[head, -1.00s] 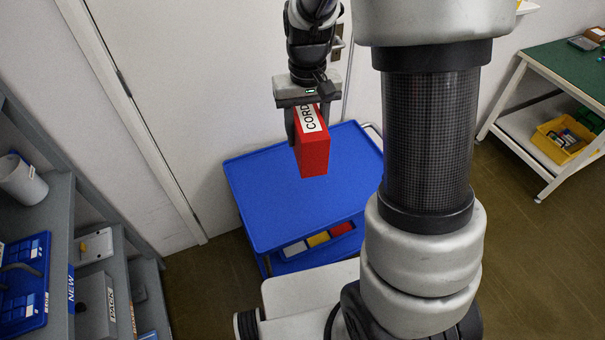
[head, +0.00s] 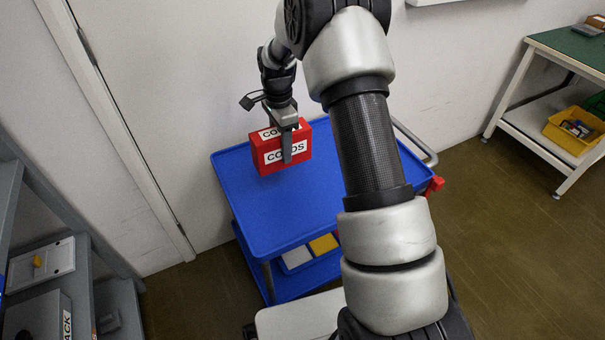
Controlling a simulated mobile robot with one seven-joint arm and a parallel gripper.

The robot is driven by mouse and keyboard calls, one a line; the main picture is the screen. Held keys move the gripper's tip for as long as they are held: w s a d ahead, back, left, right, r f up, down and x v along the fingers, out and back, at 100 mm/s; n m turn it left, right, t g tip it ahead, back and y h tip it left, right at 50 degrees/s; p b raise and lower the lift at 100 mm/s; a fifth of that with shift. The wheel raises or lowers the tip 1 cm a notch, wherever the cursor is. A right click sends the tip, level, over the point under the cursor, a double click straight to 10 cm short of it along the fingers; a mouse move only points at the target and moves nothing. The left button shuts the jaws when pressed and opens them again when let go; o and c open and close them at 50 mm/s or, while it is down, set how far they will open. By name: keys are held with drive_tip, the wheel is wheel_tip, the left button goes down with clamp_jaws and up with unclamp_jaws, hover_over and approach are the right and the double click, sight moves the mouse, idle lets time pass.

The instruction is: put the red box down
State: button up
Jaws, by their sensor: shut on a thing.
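The red box (head: 270,159) has white labels on its top and front, partly readable as "CO...DS". It is upright over the back left part of the blue cart's top (head: 262,208). Its lower edge looks at or very near the surface; I cannot tell for sure whether it touches. My gripper (head: 286,150) comes from above and is shut on the red box, with one finger lying across the front label. The other finger is hidden behind the box.
The cart top is bare in front of the box. My arm hides its right part. A cart handle (head: 418,145) is at the right. Grey shelves (head: 80,290) stand at the left. A green-topped bench (head: 572,48) with a yellow bin (head: 572,132) is at the far right. The wall is behind.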

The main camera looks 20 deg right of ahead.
wheel_tip(320, 180, down, 9)
drive_tip(key=shift+r+b, duration=0.15)
drive_tip(key=shift+b, duration=0.85)
drive_tip(key=o, duration=1.2)
drive_tip(key=shift+f, duration=0.2)
drive_tip(key=shift+r, duration=0.1)
